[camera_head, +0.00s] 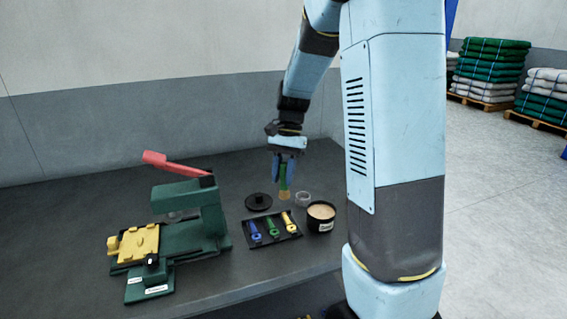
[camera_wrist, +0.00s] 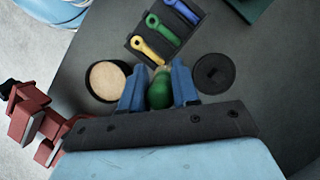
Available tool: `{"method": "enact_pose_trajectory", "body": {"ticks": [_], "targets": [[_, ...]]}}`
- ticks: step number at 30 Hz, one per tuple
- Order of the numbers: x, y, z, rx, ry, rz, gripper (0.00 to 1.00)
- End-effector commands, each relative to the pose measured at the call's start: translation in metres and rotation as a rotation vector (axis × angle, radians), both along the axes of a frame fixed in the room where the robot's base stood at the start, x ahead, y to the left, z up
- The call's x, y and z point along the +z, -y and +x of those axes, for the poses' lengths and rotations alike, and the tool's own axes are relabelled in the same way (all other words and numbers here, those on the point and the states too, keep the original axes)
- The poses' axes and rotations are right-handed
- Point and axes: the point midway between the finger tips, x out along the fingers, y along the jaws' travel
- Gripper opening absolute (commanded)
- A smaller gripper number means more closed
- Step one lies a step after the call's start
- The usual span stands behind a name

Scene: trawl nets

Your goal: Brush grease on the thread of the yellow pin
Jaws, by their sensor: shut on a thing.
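My gripper (camera_head: 285,170) is shut on a green-handled brush (camera_head: 284,191), which points down above the table with its pale bristles lowest. The wrist view shows the green handle (camera_wrist: 158,95) between my blue fingers; the bristles are mostly hidden there. The yellow pin (camera_head: 289,221) lies in a black tray (camera_head: 277,239), at the right end of a row with a green pin (camera_head: 271,226) and a blue pin (camera_head: 255,231). An open black tub (camera_head: 321,226) of pale tan grease (camera_wrist: 107,79) stands right of the tray. The brush is apart from pin and tub.
A round black lid (camera_head: 258,201) lies behind the tray. A green press (camera_head: 202,212) with a red lever (camera_head: 170,163) stands at left. A red object (camera_wrist: 30,120) shows in the wrist view.

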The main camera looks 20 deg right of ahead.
Motion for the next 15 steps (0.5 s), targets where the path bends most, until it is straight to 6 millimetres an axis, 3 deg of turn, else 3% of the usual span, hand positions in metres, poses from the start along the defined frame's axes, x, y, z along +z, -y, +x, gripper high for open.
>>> {"method": "enact_pose_trajectory", "body": {"ticks": [9, 15], "targets": [[0.028, 0.002, 0.000, -0.003, 0.001, -0.001, 0.00], [0.034, 0.003, 0.000, -0.006, 0.000, 0.000, 0.00]]}}
